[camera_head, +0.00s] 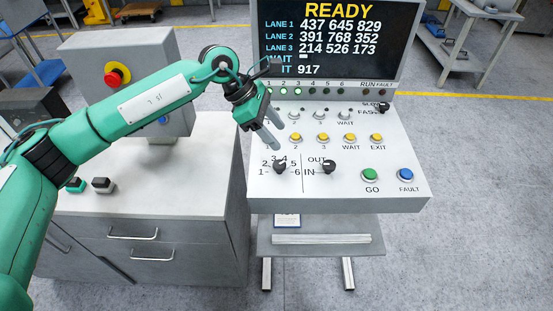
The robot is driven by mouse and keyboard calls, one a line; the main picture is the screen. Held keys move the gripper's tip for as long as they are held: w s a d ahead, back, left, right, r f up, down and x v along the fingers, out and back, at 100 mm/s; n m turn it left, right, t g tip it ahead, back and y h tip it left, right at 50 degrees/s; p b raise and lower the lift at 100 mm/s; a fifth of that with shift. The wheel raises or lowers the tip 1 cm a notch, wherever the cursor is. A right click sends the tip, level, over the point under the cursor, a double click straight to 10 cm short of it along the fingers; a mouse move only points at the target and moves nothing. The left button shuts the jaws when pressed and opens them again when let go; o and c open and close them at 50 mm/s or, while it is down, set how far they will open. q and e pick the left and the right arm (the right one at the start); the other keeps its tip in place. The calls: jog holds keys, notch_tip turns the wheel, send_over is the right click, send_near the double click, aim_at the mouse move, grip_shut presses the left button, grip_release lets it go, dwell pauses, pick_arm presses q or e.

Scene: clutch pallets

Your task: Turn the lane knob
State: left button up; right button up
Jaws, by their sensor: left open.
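The lane knob (280,167) is a black knob on the left of the sloping control panel (345,190), with the numbers 1 to 6 around it. Which number it points to is too small to tell. My left gripper (273,132) comes in from the left, open and empty. Its grey fingers are above and slightly left of the knob in the picture, over the upper left of the panel, apart from the knob. They hide part of the upper button rows. My right gripper is not in view.
A second black knob (328,166), marked IN and OUT, is right of the lane knob. A green GO button (370,174) and a blue FAULT button (405,174) are further right. Yellow buttons (322,138) sit above. A screen (338,40) reading READY stands behind.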

aim_at(279, 164)
pick_arm(q)
jog(key=w+a+y, duration=0.2)
jog(key=a, duration=0.3)
jog(key=shift+t, duration=0.3)
jog(key=p+x, duration=0.5)
jog(key=x, duration=0.7)
jog(key=shift+w+d+f, duration=0.15)
jog(key=shift+d, duration=0.05)
jog(key=shift+d+f+p, duration=0.2)
jog(key=shift+f+p, duration=0.15)
jog(key=shift+f, duration=0.25)
jog(key=c, duration=1)
